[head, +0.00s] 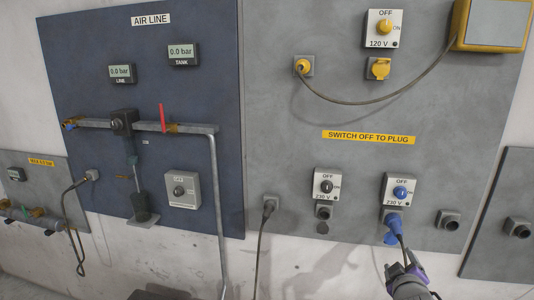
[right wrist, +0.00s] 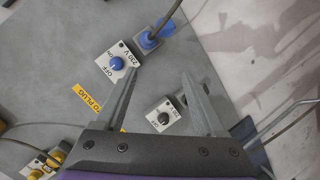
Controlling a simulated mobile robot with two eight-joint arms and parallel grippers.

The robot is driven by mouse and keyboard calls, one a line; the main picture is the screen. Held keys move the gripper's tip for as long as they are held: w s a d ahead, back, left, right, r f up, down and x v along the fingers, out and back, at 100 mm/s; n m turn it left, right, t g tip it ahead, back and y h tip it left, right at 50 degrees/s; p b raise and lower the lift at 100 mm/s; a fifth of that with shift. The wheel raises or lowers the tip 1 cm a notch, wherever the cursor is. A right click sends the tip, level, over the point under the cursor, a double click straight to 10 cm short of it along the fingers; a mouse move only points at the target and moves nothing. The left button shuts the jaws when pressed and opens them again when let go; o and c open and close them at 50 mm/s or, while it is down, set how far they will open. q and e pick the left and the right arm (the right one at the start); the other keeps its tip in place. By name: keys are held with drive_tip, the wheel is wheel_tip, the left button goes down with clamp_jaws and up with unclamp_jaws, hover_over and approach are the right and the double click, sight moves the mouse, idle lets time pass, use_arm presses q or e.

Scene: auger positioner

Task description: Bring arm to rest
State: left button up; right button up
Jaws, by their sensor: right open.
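My right gripper (head: 400,264) is at the lower right of the head view, just below the blue plug (head: 394,226). In the right wrist view its two fingers are spread, with nothing between the tips (right wrist: 160,73). The blue plug sits in the socket under the 230 V switch with the blue knob (head: 400,193). In the right wrist view the plug (right wrist: 148,40) and blue knob (right wrist: 116,64) lie beyond the fingertips, and the plug appears clear of the fingers. My left gripper is not in view.
A second 230 V switch (head: 326,187) with a dark knob is left of the blue one. A yellow plug (head: 302,66) with a cable sits beside the 120 V switch (head: 384,28). A metal pipe (head: 215,185) runs down the blue air line panel (head: 80,75). Cables hang below the panels.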

drive_tip(key=s+a+f+m+g+y, duration=0.1)
drive_tip(key=s+a+f+m+g, duration=0.1)
drive_tip(key=s+a+f, duration=0.3)
drive_tip(key=s+a+f+m+g+y, duration=0.2)
drive_tip(key=s+a+f, duration=0.4)
drive_tip(key=s, duration=0.6)
drive_tip(key=s+a+f+m+g+y, duration=0.2)
drive_tip(key=s+a+f+g, duration=0.1)
drive_tip(key=s+a+f, duration=0.2)
drive_tip(key=s+f, duration=0.2)
drive_tip(key=s, duration=0.2)
drive_tip(key=shift+a+g, duration=0.2)
drive_tip(key=shift+g, duration=0.2)
